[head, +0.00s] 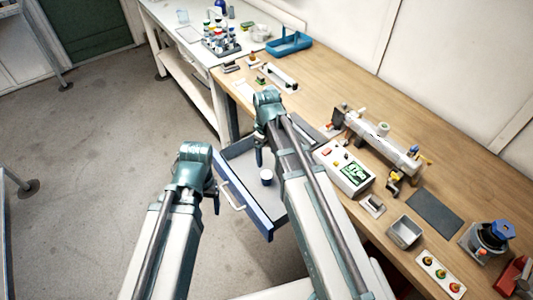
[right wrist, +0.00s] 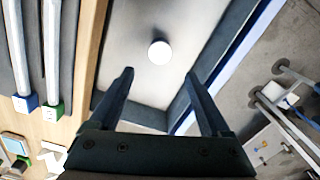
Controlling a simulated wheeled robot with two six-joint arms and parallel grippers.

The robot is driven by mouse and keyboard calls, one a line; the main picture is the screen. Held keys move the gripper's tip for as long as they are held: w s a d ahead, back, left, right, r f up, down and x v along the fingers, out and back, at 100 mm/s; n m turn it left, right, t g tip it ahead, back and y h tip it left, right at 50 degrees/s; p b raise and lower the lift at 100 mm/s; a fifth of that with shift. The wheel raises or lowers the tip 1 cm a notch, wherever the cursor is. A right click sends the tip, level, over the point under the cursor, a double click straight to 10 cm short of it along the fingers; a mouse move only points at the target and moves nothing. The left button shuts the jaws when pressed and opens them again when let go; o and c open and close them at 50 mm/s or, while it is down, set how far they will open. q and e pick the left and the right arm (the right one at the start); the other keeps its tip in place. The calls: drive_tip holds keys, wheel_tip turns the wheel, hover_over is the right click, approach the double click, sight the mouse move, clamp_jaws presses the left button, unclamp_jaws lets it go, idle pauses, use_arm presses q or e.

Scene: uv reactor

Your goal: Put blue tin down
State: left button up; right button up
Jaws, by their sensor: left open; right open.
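The small blue tin (head: 266,178) with a white top stands upright on the floor of the open drawer (head: 238,160). In the right wrist view the tin's round white top (right wrist: 160,52) shows beyond the fingertips. My right gripper (head: 260,152) points down over the drawer, near the tin. In the right wrist view its two fingers (right wrist: 159,76) are spread with nothing between them, apart from the tin. My left gripper (head: 215,200) is open beside the drawer's front, left of its handle; its fingers are mostly hidden behind its wrist.
The wooden bench (head: 470,190) carries a control box (head: 343,167), a metal tube device (head: 385,142), a grey bin (head: 404,232) and a dark mat (head: 435,212). A blue tray (head: 289,44) and a bottle rack (head: 221,42) stand at the back. The floor left of the drawer is clear.

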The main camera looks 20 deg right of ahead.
use_arm(q)
drive_tip(key=shift+r, duration=0.15)
use_arm(e)
drive_tip(key=s+a+m+h, duration=0.1)
drive_tip(key=s+a+m, duration=0.2)
drive_tip(key=s+a, duration=0.7)
drive_tip(key=s, duration=0.4)
drive_tip(key=shift+s+a+r+m, duration=0.2)
drive_tip(key=shift+s+a+m, duration=0.1)
drive_tip(key=shift+m, duration=0.1)
use_arm(q)
drive_tip(key=shift+w+d, duration=0.1)
use_arm(e)
drive_tip(key=shift+w+d, duration=0.1)
